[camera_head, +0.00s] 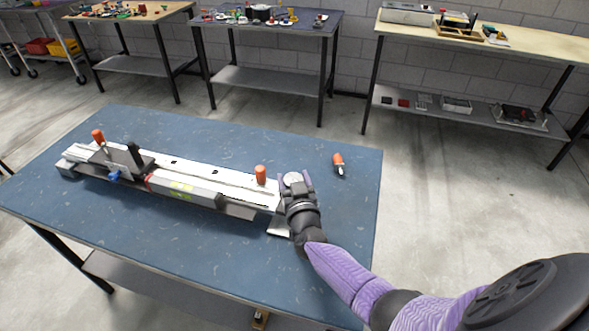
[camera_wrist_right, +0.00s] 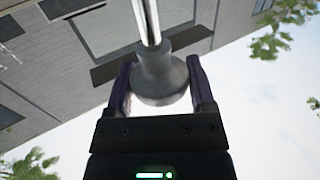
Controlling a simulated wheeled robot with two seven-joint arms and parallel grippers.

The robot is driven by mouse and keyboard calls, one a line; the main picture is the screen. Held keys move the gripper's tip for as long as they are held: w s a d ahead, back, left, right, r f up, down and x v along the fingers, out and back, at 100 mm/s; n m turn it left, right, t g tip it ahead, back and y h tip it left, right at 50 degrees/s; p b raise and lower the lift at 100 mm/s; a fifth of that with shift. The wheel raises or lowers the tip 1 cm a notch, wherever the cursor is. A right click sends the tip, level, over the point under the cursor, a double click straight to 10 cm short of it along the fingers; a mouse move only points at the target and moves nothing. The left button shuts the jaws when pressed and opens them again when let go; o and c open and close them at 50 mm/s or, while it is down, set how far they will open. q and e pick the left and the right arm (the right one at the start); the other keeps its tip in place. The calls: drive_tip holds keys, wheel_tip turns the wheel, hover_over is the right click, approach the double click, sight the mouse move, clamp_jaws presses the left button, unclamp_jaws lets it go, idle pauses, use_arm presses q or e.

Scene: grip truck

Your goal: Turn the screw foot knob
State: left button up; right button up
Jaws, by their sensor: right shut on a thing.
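The screw foot knob (camera_wrist_right: 160,85) is a grey flared piece on a shiny metal rod (camera_wrist_right: 148,20) in the right wrist view. My right gripper (camera_wrist_right: 160,66) has its two dark purple fingers on either side of the knob, shut on it. In the head view my right gripper (camera_head: 295,181) is at the right end of a long white and grey rail device (camera_head: 215,178). A pale round top shows between the fingers there. My left gripper is not in view.
The device lies on a blue table (camera_head: 190,240). It carries orange handles, one (camera_head: 261,174) close to my right gripper. An orange-handled tool (camera_head: 338,163) lies to the right. The table's right and front areas are mostly clear. Other workbenches stand behind.

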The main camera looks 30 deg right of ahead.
drive_tip(key=shift+m+g+h, duration=0.5)
drive_tip(key=shift+m+h, duration=0.2)
drive_tip(key=shift+h, duration=0.3)
drive_tip(key=shift+m+g+h, duration=0.4)
drive_tip(key=shift+m+h, duration=0.2)
drive_tip(key=shift+h, duration=0.2)
drive_tip(key=shift+m+g+h+p, duration=0.3)
drive_tip(key=shift+h, duration=0.1)
drive_tip(key=o, duration=1.2)
drive_tip(key=shift+s+a+p, duration=0.25)
drive_tip(key=shift+s+p, duration=0.05)
drive_tip(key=p+v, duration=0.3)
drive_tip(key=v, duration=0.6)
drive_tip(key=shift+s, duration=0.1)
